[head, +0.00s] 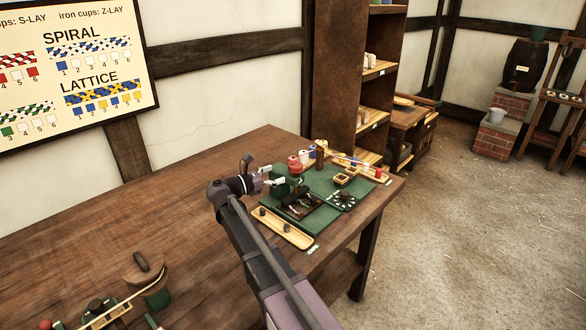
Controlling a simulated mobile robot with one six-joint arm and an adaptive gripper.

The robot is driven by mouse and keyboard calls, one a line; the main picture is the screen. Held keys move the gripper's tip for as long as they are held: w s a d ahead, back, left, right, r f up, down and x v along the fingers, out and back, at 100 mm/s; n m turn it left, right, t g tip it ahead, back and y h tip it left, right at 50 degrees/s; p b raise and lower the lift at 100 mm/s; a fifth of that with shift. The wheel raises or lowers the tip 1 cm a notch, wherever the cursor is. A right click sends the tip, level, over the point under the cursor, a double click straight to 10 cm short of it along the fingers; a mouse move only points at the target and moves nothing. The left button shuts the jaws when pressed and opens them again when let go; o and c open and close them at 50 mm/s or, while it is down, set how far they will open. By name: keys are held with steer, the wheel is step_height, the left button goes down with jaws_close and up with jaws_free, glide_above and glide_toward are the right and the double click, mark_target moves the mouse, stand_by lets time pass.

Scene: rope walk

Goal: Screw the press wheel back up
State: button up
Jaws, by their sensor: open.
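My gripper (272,178) is open above the left part of a green mat (322,183) on the bench. It appears empty. A dark, low device (299,204), which may be the press, stands on the mat just in front of and to the right of my gripper. It is too small to make out a wheel or its height for certain. A dark green rounded thing shows right beside the fingers, and I cannot tell whether they touch it.
A wooden tray (267,223) with dark pieces lies at the mat's front edge. A dark round disc with pale marks (342,198), a small wooden box (343,180) and a red pot (294,163) stand close by. A lidded pot (144,270) is at front left. The bench middle is bare.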

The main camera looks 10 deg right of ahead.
mark_target(296, 165)
steer(key=x, duration=0.7)
steer(key=shift+w+d, duration=0.1)
steer(key=shift+d, duration=0.15)
